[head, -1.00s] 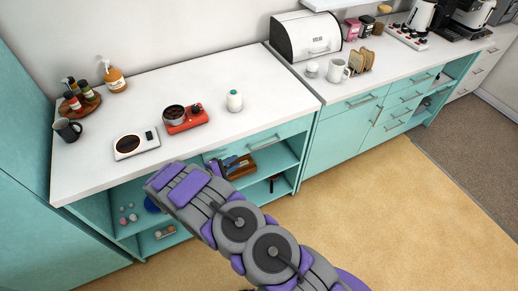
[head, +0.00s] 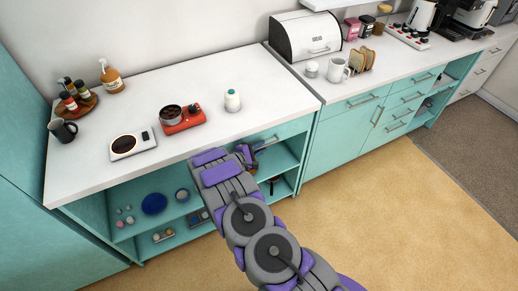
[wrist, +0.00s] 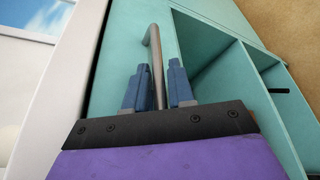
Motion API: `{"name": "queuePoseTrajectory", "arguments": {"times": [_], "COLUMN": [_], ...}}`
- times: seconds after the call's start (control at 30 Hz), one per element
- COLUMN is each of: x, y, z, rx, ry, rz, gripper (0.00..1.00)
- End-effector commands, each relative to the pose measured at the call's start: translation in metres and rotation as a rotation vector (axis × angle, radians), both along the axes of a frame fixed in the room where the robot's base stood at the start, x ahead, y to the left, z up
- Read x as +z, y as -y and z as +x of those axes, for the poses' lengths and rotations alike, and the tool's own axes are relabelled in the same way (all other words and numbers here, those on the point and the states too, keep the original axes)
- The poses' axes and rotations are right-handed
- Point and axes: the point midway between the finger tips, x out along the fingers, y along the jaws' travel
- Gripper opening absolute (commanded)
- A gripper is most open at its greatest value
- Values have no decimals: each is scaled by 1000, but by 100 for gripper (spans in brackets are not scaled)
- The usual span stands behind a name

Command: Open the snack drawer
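The snack drawer (head: 292,129) is a teal front under the white counter's right part, above open shelves. It looks closed. Its metal bar handle (head: 268,142) partly shows in the head view, beside my gripper (head: 247,152). In the wrist view, the handle (wrist: 156,60) runs between the two blue fingers of my gripper (wrist: 159,82), close to both. The fingers stand apart, with a narrow gap visible on the right side of the bar. Its lower part is hidden behind my gripper's palm.
The counter (head: 270,95) above holds a scale (head: 132,144), a red burner (head: 183,119) and a white bottle (head: 232,100). Open shelves below hold a blue plate (head: 154,204) and small items. Floor (head: 360,200) to the right is clear.

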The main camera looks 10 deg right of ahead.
Motion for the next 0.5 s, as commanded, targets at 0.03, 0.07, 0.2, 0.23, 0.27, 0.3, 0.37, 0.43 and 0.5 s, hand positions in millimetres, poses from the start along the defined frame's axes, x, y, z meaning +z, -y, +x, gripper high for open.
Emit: {"name": "queuePoseTrajectory", "arguments": {"times": [0.03,0.07,0.2,0.23,0.27,0.3,0.37,0.43,0.5], "x": [0,0,0,0,0,0,0,0,0], "y": [0,-1,-2,-2,-2,-2,-2,-2,-2], "z": [0,0,0,0,0,0,0,0,0], "rx": [1,1,1,1,1,1,1,2,2], "ry": [1,1,0,0,0,0,0,0,0], "rz": [-1,-1,-2,-2,-2,-2,-1,-1,-1], "gripper": [23,23,23,22,19,16,10,3,0]}}
